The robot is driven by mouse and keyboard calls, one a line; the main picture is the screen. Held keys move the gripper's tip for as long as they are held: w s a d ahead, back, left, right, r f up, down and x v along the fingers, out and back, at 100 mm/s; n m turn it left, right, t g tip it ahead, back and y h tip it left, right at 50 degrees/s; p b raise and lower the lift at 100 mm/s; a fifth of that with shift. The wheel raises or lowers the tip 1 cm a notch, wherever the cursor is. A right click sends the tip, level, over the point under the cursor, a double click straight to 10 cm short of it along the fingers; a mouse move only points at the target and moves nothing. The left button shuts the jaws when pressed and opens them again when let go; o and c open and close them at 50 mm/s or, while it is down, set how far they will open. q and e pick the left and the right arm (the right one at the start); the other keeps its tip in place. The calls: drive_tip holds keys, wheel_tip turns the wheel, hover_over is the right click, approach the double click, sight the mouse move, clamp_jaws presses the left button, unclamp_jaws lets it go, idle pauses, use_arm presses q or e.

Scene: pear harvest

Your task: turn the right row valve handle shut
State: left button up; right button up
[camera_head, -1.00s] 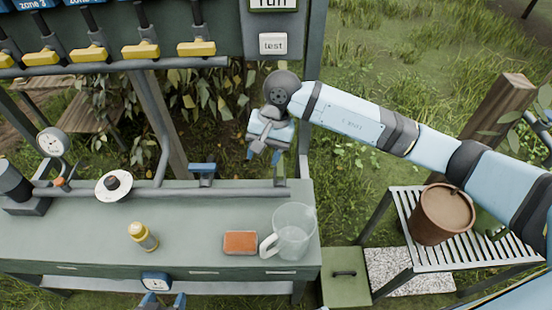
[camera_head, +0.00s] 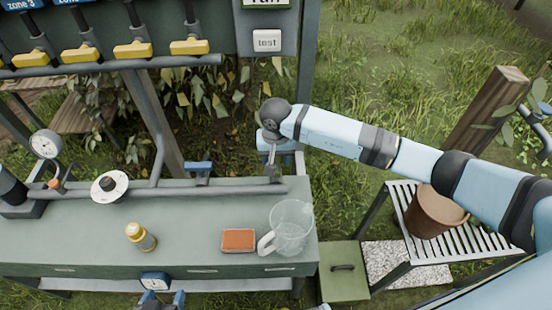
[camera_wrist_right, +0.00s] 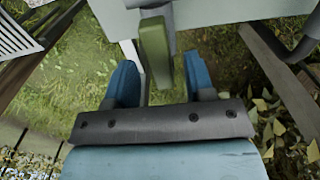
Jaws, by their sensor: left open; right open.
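The right row valve handle, an olive-green lever (camera_wrist_right: 155,48), shows in the right wrist view between my blue fingers, with gaps on both sides. In the head view a small upright grey-green piece (camera_head: 271,160) stands at the right end of the bench pipe, just below my right gripper (camera_head: 274,146). My right gripper (camera_wrist_right: 159,68) is open, its fingers on either side of the lever; I see no clear contact. A blue handle (camera_head: 200,167) sits further left on the same pipe. My left gripper (camera_head: 161,300) is open and empty at the bottom edge, in front of the bench.
Yellow-handled valves (camera_head: 133,50) line the panel above. A brown pot (camera_head: 432,215) stands on a slatted rack at right.

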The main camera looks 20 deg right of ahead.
drive_tip(key=shift+f, duration=0.6)
clamp_jaws()
